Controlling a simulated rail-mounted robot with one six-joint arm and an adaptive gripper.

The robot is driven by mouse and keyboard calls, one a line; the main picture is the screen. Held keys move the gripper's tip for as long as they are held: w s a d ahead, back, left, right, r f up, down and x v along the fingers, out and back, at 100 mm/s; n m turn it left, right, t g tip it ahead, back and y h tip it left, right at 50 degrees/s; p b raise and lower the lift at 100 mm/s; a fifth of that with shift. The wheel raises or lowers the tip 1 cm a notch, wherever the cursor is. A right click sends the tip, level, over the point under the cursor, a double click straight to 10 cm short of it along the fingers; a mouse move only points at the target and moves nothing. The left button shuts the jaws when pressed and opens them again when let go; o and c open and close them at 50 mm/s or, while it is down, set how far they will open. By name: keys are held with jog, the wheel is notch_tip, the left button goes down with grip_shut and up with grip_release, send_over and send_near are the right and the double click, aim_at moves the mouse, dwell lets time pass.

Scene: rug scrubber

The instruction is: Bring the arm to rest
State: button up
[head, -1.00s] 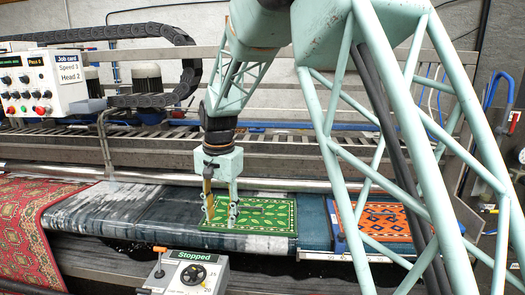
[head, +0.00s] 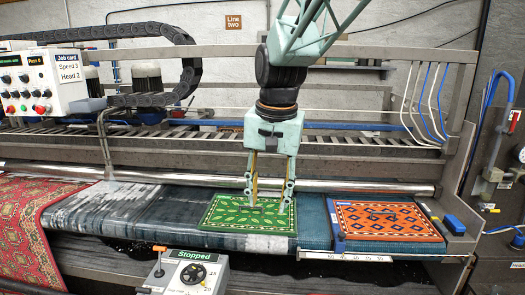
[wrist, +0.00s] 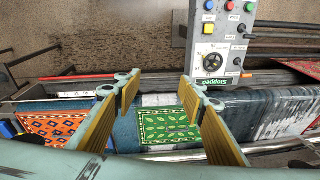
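My gripper (head: 268,202) hangs pointing down over the green patterned mat (head: 218,214). Its two fingers are spread wide apart. The wrist view shows the open fingers (wrist: 160,84) with nothing held between them and the green mat (wrist: 168,128) lying flat below. The mat lies on the dark blue wet bed of the machine. In the head view the fingertips overlap the mat, but the wrist view suggests a gap between them. My arm comes down from the top centre of the head view.
An orange patterned mat (head: 388,222) lies to the right beside a blue-edged strip. A control box (head: 186,274) reading "Stopped" stands in front. A red rug (head: 45,215) hangs at the left. A metal roller (head: 330,187) runs behind the mats, and a cable chain (head: 190,65) arches at the back left.

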jog(key=s+d+r+n+t, duration=0.1)
jog(key=s+d+r, duration=0.2)
jog(key=s+d, duration=0.45)
jog(key=s+d+r, duration=0.3)
jog(key=s+d, duration=0.2)
jog(key=s, duration=0.5)
jog(key=s+d+f+n, duration=0.1)
jog(key=s+d, duration=0.2)
jog(key=s, duration=0.6)
jog(key=s+d+f+n+t, duration=0.1)
jog(key=s+d, duration=0.3)
jog(key=s, duration=0.5)
jog(key=shift+s+f+h+b, duration=0.35)
jog(key=shift+f+h+b, duration=0.05)
jog(key=shift+f+b, duration=0.1)
